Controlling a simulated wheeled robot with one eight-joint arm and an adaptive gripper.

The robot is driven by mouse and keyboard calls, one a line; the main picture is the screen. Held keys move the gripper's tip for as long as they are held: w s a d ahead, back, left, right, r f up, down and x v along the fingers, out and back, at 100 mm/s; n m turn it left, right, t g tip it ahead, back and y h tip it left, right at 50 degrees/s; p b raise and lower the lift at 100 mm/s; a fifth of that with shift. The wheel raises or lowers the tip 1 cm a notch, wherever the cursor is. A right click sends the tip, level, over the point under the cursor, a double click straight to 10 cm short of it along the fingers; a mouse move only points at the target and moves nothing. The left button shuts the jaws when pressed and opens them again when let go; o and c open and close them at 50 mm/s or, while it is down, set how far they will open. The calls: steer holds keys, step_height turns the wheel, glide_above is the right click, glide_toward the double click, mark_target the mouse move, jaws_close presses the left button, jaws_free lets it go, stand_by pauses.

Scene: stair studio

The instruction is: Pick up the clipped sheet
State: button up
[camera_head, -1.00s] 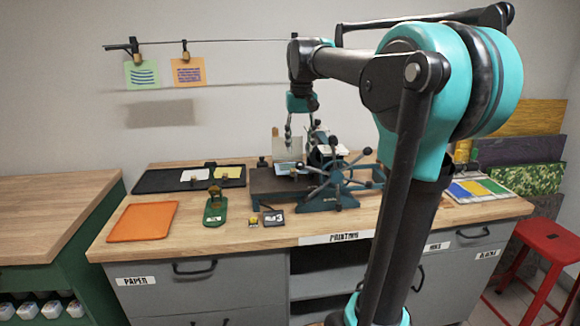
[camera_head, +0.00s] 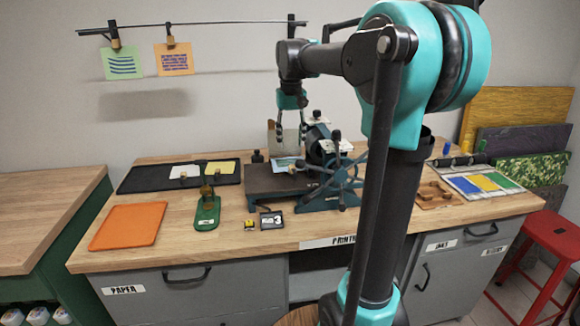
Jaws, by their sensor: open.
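A pale blue sheet (camera_head: 285,162) lies on the flat bed of the printing press, with a small tan clip-like piece (camera_head: 292,169) at its near edge. My gripper (camera_head: 291,138) points down over the press, its two dark fingers apart and nothing seen between them. It appears above the pale blue sheet, but its exact depth is unclear. A green sheet (camera_head: 121,66) and an orange sheet (camera_head: 174,61) hang by clips from the wall rail. A white sheet (camera_head: 183,171) and a yellow sheet (camera_head: 220,168) lie on a black tray, each with a small tan piece at its edge.
The press (camera_head: 336,185) has a spoked wheel close to my gripper. An orange tray (camera_head: 129,227), a green tool (camera_head: 207,211) and a small black card marked 3 (camera_head: 271,221) lie on the wooden bench. A red stool (camera_head: 548,236) stands right.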

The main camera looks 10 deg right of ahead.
mark_target(292, 166)
step_height(292, 166, down, 4)
steer(key=shift+r, duration=0.1)
steer(key=shift+w+d+f, duration=0.1)
steer(key=shift+w+f, duration=0.05)
steer(key=shift+f, duration=1.2)
steer(key=shift+w+d+f, duration=0.1)
steer(key=shift+f, duration=1.2)
steer(key=shift+c, duration=0.6)
steer(key=c, duration=0.8)
steer(key=shift+r, duration=0.1)
